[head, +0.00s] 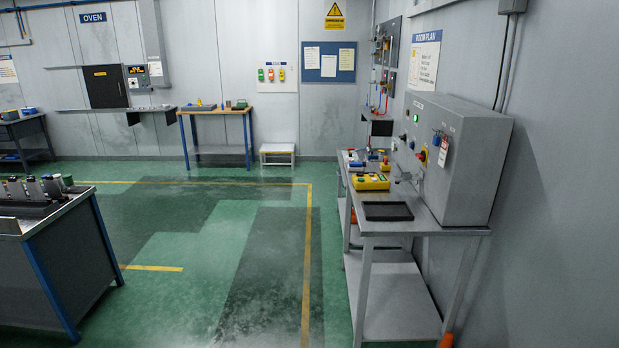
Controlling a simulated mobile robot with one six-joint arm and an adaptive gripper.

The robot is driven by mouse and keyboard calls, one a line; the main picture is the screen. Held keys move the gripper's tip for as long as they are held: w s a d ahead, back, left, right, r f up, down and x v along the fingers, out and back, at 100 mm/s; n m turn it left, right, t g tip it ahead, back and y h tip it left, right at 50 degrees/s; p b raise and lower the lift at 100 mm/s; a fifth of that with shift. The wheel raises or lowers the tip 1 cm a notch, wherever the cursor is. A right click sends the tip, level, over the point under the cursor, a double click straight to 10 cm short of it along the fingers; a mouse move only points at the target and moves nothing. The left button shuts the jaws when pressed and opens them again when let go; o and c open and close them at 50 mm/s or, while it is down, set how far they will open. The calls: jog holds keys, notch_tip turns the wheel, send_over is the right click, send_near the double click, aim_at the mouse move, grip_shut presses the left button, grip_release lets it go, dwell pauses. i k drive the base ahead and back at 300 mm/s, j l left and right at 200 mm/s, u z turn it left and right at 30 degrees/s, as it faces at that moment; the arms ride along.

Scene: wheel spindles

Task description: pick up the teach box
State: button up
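A yellow box with small coloured controls on top, which looks like the teach box (370,181), lies on the grey bench (415,226) at the right in the head view. It sits towards the bench's left edge, just behind a dark flat tray (388,211). Nothing visibly covers it. My gripper is not in view, so I cannot see its state or where it is relative to the box.
A large grey control cabinet (470,165) stands on the bench's right side. Small items (362,158) lie behind the box. A dark workbench (60,262) stands at the left. The green floor (215,270) between them is clear.

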aim_at(383, 183)
jog(key=i+u, duration=0.15)
jog(key=i, duration=0.35)
jog(key=i+u, duration=0.2)
jog(key=i, duration=0.3)
jog(key=i+l+u, duration=0.15)
jog(key=i, duration=0.35)
jog(key=i+l+u, duration=0.2)
jog(key=i, duration=0.3)
jog(key=i+z, duration=0.2)
jog(key=i, duration=0.35)
jog(key=i+j+z, duration=0.1)
jog(key=i+z, duration=0.15)
jog(key=i, duration=0.25)
jog(key=i+j+z, duration=0.2)
jog(key=i, duration=0.3)
jog(key=i+j+z, duration=0.2)
jog(key=i, duration=0.35)
jog(key=i+l+z, duration=0.2)
jog(key=i+z, duration=0.25)
jog(key=i+l+z, duration=0.1)
jog(key=i+z, duration=0.2)
jog(key=z, duration=0.2)
jog(key=i+j+z, duration=0.1)
jog(key=i+z, duration=0.35)
